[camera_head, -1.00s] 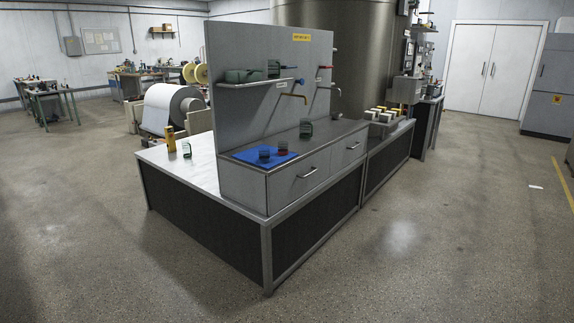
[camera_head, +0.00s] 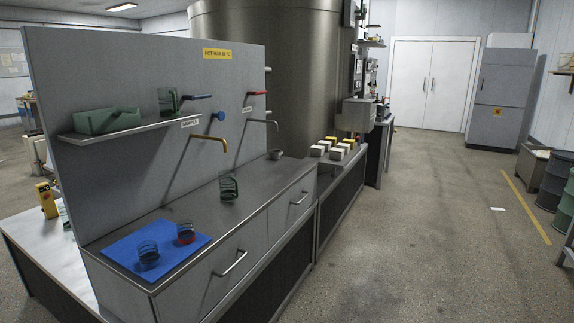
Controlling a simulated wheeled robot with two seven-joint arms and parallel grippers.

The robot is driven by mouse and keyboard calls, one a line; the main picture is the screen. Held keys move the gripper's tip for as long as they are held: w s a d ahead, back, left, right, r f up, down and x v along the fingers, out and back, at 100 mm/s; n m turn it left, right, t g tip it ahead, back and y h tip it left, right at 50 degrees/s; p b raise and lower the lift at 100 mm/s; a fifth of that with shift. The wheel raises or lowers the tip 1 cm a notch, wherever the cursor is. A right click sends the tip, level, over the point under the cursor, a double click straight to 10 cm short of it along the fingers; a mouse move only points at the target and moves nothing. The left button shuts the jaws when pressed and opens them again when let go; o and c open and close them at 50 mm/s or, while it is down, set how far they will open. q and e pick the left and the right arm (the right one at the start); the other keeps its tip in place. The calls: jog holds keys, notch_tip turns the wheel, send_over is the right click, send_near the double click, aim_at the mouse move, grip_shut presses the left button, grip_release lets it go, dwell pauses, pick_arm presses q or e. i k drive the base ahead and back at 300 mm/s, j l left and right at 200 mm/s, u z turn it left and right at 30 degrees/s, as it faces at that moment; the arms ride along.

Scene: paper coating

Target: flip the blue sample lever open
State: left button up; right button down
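The blue sample lever (camera_head: 198,97) sticks out from the grey panel (camera_head: 60,80), above the brass spout (camera_head: 205,138). A sign reading SAMPLE (camera_head: 190,123) is fixed close below the lever. A separate round blue knob (camera_head: 219,117) sits to the right of the lever. A red lever (camera_head: 257,93) is further right, above a steel spout (camera_head: 262,123). The lever lies roughly level; I cannot tell from its pose whether the valve is open. Neither of my grippers is in view.
A steel counter (camera_head: 185,205) with drawers runs below the panel. A blue mat (camera_head: 118,252) holds two small wire-like cups, and a green mug (camera_head: 228,187) stands behind. A shelf (camera_head: 130,130) carries a green bin (camera_head: 105,121). Open floor (camera_head: 420,240) lies to the right.

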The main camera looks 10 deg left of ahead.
aim_at(185, 98)
jog(key=i+z, duration=0.25)
jog(key=i, duration=1.3)
jog(key=i+u, duration=0.2)
jog(key=u, duration=0.2)
jog(key=i+u, duration=0.25)
jog(key=u, duration=0.15)
jog(key=i+u, duration=0.2)
jog(key=u, duration=0.25)
jog(key=i+l+u, duration=0.15)
jog(key=u, duration=0.25)
jog(key=i+u, duration=0.2)
jog(key=u, duration=0.15)
jog(key=i+l+u, duration=0.15)
jog(key=u, duration=0.2)
jog(key=i+l+u, duration=0.3)
jog(key=k+j, duration=0.05)
jog(key=j, duration=0.05)
